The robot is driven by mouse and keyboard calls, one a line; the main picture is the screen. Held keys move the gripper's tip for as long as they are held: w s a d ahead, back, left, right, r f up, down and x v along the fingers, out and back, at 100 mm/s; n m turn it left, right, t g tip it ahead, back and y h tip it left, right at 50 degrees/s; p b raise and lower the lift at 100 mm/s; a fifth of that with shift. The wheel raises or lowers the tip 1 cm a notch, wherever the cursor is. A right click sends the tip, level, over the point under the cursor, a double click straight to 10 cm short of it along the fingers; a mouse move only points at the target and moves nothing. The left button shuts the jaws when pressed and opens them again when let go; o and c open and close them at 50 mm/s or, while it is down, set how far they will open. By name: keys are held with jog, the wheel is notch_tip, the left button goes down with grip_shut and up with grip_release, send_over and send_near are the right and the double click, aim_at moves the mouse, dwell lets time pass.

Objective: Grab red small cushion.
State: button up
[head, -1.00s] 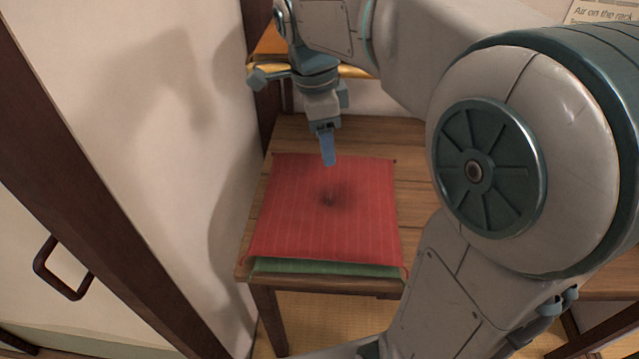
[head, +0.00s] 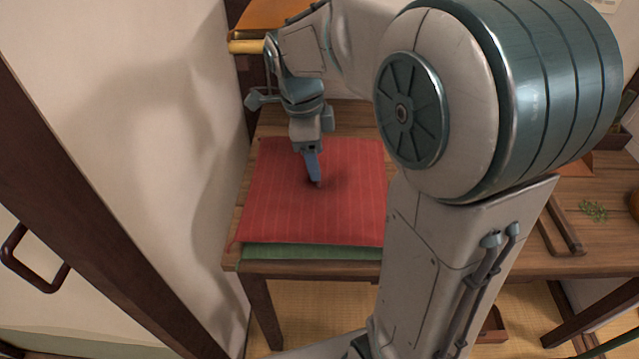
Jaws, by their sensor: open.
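The red small cushion (head: 290,215) lies flat on top of a green cushion (head: 300,252), whose front edge shows below it. Both rest on a wooden bench or table (head: 345,112). My gripper (head: 315,184) points down over the middle of the red cushion, with its fingertips at or very near the cloth. I see the fingers nearly edge-on, so the gap between them is hidden. Nothing shows held in the gripper, and whether the tips touch the cushion cannot be told.
A pale wall (head: 190,130) stands close on the left of the bench. A dark wooden post and a door handle (head: 30,258) are at the far left. A second wooden table (head: 575,220) is at the right. A yellow-and-orange item (head: 246,46) lies behind my gripper.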

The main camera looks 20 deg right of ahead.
aim_at(319, 183)
jog(key=f, duration=0.4)
jog(key=shift+d+b, duration=0.3)
jog(key=shift+b, duration=0.1)
jog(key=c, duration=1.3)
jog(key=shift+r, duration=0.15)
